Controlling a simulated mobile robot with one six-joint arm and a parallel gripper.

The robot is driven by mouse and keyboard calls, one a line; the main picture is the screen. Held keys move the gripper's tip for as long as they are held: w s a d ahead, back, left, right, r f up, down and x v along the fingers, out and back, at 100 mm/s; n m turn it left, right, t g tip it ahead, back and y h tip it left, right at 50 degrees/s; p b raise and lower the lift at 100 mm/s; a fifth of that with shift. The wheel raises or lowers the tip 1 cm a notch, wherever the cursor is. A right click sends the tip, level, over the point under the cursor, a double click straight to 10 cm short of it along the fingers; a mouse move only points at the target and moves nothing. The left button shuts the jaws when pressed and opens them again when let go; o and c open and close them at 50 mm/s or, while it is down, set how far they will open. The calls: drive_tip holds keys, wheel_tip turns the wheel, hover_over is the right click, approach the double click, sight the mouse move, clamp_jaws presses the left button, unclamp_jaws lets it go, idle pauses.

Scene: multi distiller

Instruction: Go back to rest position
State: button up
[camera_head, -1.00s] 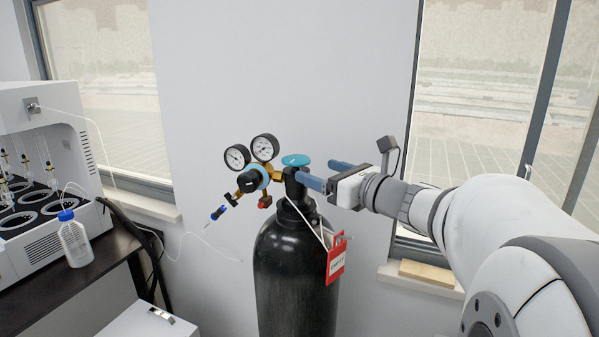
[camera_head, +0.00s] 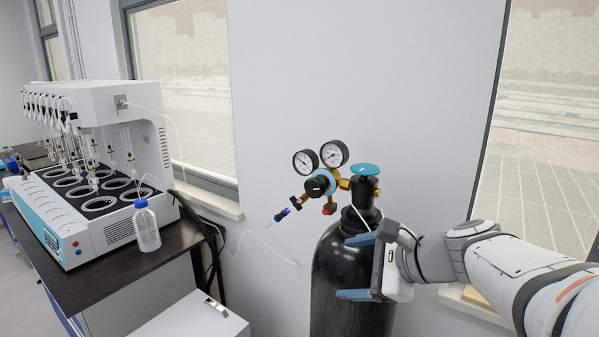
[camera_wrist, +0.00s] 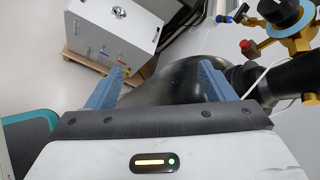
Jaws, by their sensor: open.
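My gripper (camera_head: 352,267) is open, with its two blue fingers spread apart and nothing held between them. In the head view it is in front of the upper right part of the black gas cylinder (camera_head: 335,290), below the teal valve knob (camera_head: 365,170). In the wrist view the fingers (camera_wrist: 158,88) point toward the dark cylinder body (camera_wrist: 165,82). I cannot tell whether they touch it. The regulator with two round gauges (camera_head: 320,158) sits left of the valve. The red tag is not seen now.
A white multi-position distiller (camera_head: 115,95) and a blue-capped bottle (camera_head: 146,228) stand on the dark bench (camera_head: 110,262) at left. A white box (camera_head: 190,318) is low in front. A thin loose tube (camera_head: 262,240) hangs against the wall. Windows flank the wall.

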drive_tip(key=s+d+f+n+g+h, duration=0.4)
drive_tip(key=s+f+n+h, duration=0.4)
drive_tip(key=n, duration=1)
drive_tip(key=s+d+f, duration=0.1)
drive_tip(key=s+f, duration=0.2)
drive_tip(key=s, duration=0.2)
drive_tip(key=shift+h, duration=0.4)
